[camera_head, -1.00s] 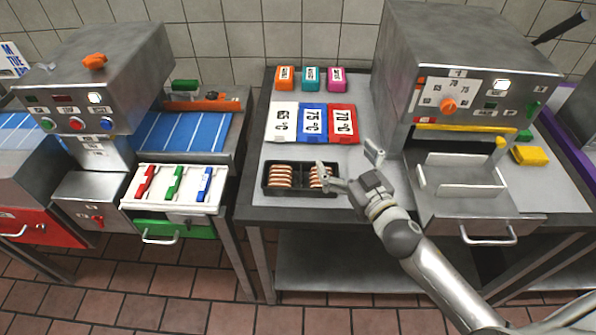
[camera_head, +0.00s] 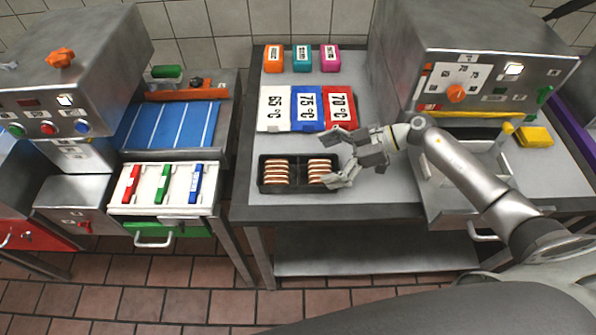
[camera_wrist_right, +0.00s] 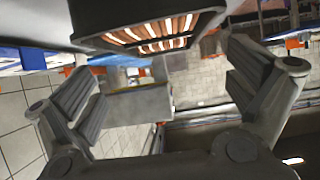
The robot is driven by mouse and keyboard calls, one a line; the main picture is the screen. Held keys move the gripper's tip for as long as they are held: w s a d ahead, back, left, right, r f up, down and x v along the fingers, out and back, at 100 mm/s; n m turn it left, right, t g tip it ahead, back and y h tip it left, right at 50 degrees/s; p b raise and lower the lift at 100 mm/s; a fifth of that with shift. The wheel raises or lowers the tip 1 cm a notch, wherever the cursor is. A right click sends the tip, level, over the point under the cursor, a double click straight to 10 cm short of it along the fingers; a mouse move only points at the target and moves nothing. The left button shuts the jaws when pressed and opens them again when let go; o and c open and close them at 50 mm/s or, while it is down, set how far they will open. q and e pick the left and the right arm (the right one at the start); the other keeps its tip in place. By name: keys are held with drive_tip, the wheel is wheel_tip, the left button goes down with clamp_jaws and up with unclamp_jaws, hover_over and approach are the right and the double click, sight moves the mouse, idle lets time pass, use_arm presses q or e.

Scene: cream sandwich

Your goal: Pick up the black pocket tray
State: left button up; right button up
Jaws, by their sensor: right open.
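The black pocket tray (camera_head: 299,186) lies on the metal table near its front edge. It holds two stacks of reddish-brown and white slices, one in each end pocket, with an empty-looking middle. My right gripper (camera_head: 335,160) is open at the tray's right end, with one finger toward the far side and one toward the near side. In the right wrist view the tray (camera_wrist_right: 203,30) shows at the top, ahead of and between the spread fingers of the gripper (camera_wrist_right: 165,85). Contact cannot be told. My left gripper is not in view.
White, blue and red temperature cards (camera_head: 308,108) lie behind the tray, with orange, teal and pink blocks (camera_head: 302,59) farther back. A metal machine (camera_head: 480,60) stands at the right. A gap separates the table from the left station with its white panel (camera_head: 170,200).

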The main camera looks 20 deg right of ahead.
sight(289, 174)
drive_tip(key=x, duration=0.2)
drive_tip(key=shift+a+f, duration=0.1)
drive_tip(key=shift+a, duration=0.3)
drive_tip(key=p+x, duration=0.1)
drive_tip(key=x, duration=0.3)
drive_tip(key=shift+d+f+p, duration=0.1)
drive_tip(key=shift+p, duration=0.3)
drive_tip(key=shift+w+a+f, duration=0.2)
drive_tip(key=shift+a+f, duration=0.15)
drive_tip(key=shift+a, duration=0.1)
drive_tip(key=shift+d, duration=0.1)
drive_tip(key=shift+c, duration=0.9)
drive_tip(key=shift+s, duration=0.15)
drive_tip(key=c, duration=0.7)
